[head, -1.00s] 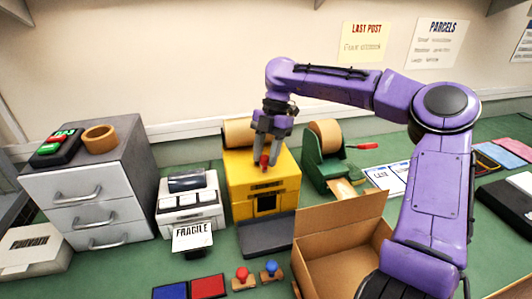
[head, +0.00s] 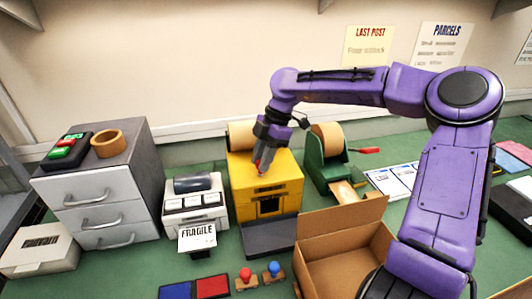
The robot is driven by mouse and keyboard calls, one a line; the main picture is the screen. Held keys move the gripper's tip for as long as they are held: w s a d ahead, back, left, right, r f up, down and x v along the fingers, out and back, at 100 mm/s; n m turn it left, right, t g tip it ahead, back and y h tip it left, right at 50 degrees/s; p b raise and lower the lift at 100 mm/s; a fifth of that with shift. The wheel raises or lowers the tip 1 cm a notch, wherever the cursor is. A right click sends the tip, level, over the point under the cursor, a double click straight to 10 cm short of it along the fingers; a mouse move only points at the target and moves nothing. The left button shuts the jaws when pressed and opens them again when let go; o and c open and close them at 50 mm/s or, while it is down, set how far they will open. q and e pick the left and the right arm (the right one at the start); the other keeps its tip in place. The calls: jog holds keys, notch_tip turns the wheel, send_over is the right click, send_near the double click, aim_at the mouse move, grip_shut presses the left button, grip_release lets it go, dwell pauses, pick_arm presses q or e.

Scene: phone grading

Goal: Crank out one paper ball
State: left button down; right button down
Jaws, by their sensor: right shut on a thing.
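A yellow machine (head: 285,187) stands on the green bench in the head view, with a brown paper roll (head: 238,135) at its back and a dark opening (head: 269,206) in its front. A dark grey tray (head: 268,238) lies in front of the opening, and no ball shows on it. My right gripper (head: 262,163) is over the machine's top, tilted, and shut on a small red crank handle (head: 259,165). The fingers hide most of the handle and any crank arm. My left gripper is not in view.
A green dispenser with a paper roll (head: 327,141) stands close on the right. An open cardboard box (head: 338,262) is at front right, below my right arm. A label printer (head: 194,200) and grey drawers (head: 98,200) are on the left. Two stamps (head: 246,278) stand in front.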

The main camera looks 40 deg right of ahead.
jog(key=m+p, duration=0.1)
jog(key=w+m+t+p, duration=0.1)
jog(key=m, duration=0.1)
jog(key=m+p, duration=0.1)
jog(key=shift+w+a+r+m+t+h, duration=0.2)
jog(key=shift+w+a+m+t+h, duration=0.05)
jog(key=shift+a+m+t+h, duration=0.15)
jog(key=m+p, duration=0.1)
jog(key=w+m+p, duration=0.1)
jog(key=m, duration=0.1)
jog(key=m+t+h+p, duration=0.1)
jog(key=shift+w+a+p, duration=0.1)
jog(key=shift+w+p, duration=0.2)
jog(key=shift+w, duration=0.05)
jog(key=m+p, duration=0.1)
jog(key=m, duration=0.1)
jog(key=w+m+h+p, duration=0.1)
jog(key=m, duration=0.1)
jog(key=shift+w+t+p, duration=0.15)
jog(key=shift+t+p, duration=0.15)
jog(key=shift+t, duration=0.1)
jog(key=shift+w+d+f+m+h+p, duration=0.15)
jog(key=shift+w+m+h+p, duration=0.1)
jog(key=shift+m, duration=0.35)
jog(key=shift+w+d+r+m+h+p, duration=0.1)
jog(key=shift+d+m+h+p, duration=0.15)
jog(key=shift+m, duration=0.35)
jog(key=shift+w+d+f+m+h+p, duration=0.1)
jog(key=shift+w+m+h+p, duration=0.15)
jog(key=shift+m, duration=0.35)
